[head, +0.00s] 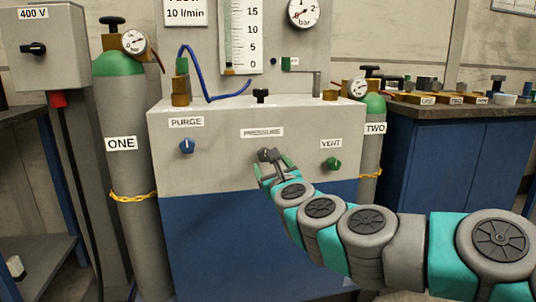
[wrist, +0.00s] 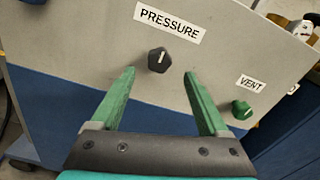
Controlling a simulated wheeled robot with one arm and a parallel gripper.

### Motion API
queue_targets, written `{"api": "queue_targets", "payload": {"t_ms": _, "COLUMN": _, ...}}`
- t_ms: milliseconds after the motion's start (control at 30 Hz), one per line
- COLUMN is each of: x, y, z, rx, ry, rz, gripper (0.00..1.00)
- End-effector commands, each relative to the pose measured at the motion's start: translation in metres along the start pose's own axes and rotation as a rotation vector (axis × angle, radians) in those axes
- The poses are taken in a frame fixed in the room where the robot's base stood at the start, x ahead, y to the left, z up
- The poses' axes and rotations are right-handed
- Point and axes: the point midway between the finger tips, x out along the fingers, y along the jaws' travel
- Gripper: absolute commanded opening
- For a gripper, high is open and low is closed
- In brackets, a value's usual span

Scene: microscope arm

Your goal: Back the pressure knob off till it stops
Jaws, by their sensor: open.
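The pressure knob (wrist: 158,60) is a dark faceted knob with a white mark, on the grey panel below the PRESSURE label (wrist: 170,24). In the head view the knob (head: 265,154) shows just beyond my gripper (head: 271,170), which partly covers that area. In the wrist view my gripper (wrist: 158,85) has its two green fingers spread wide, with nothing between them. The knob lies just ahead of the fingertips, between their lines and nearer the left finger. I see no contact with it.
The green vent knob (head: 333,163) is to the right and the blue purge knob (head: 187,146) to the left on the same panel. Gas cylinders ONE (head: 122,180) and TWO (head: 371,150) flank the cabinet. A blue workbench (head: 440,150) stands at the right.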

Motion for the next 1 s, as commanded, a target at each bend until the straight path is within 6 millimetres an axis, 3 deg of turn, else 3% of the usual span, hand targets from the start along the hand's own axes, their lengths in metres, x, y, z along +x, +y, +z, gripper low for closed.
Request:
{"api": "queue_targets", "payload": {"t_ms": 500, "x": 0.063, "y": -0.001, "z": 0.001, "rx": -0.005, "ry": -0.002, "rz": -0.001, "gripper": 0.78}}
{"api": "queue_targets", "payload": {"t_ms": 1000, "x": 0.073, "y": 0.001, "z": 0.002, "rx": -0.005, "ry": -0.002, "rz": 0.003, "gripper": 0.76}}
